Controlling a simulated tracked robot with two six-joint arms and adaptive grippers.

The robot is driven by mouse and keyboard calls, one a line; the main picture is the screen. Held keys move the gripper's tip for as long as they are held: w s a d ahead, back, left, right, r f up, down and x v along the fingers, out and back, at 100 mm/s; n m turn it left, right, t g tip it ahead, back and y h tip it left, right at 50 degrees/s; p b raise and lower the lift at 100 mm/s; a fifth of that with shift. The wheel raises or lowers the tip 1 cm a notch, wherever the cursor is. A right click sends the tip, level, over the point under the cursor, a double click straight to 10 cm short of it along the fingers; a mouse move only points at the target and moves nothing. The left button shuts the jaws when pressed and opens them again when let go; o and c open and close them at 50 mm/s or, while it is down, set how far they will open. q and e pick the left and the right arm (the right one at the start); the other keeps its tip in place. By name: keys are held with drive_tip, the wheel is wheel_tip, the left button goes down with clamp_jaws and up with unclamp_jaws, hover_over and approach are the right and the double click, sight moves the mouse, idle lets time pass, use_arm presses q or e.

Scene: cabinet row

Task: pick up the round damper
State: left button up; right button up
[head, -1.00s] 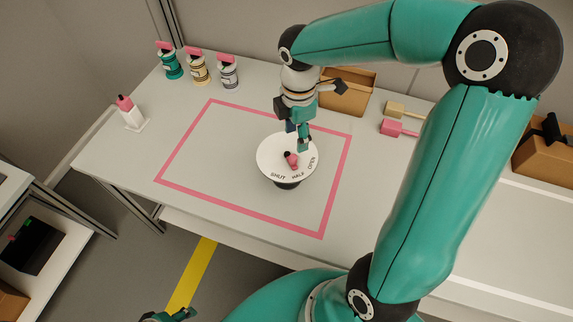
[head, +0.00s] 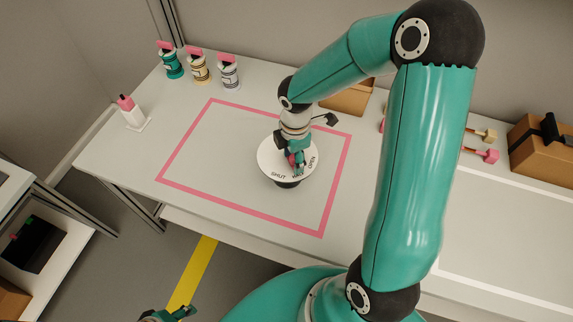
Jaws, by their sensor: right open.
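The round damper (head: 267,158) is a white disc on a dark base, marked SHUT and OPEN along its near edge. It stands inside the pink outline on the table. Its small pink knob (head: 291,159) is mostly hidden by my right gripper (head: 295,165). My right gripper is open and points down over the disc, with its fingers at the knob. I cannot tell whether they touch it. My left gripper (head: 170,314) shows only in part at the bottom edge, away from the table, and its jaws are unclear.
Several pink-topped canisters (head: 199,69) stand at the back left. A pink-capped bottle (head: 130,113) stands at the left edge. A cardboard box (head: 347,99) is behind my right arm, and another box (head: 541,147) is at the far right. The pink outline's left part is clear.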

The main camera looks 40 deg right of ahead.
drive_tip(key=shift+c, duration=0.2)
clamp_jaws()
drive_tip(key=shift+r, duration=0.15)
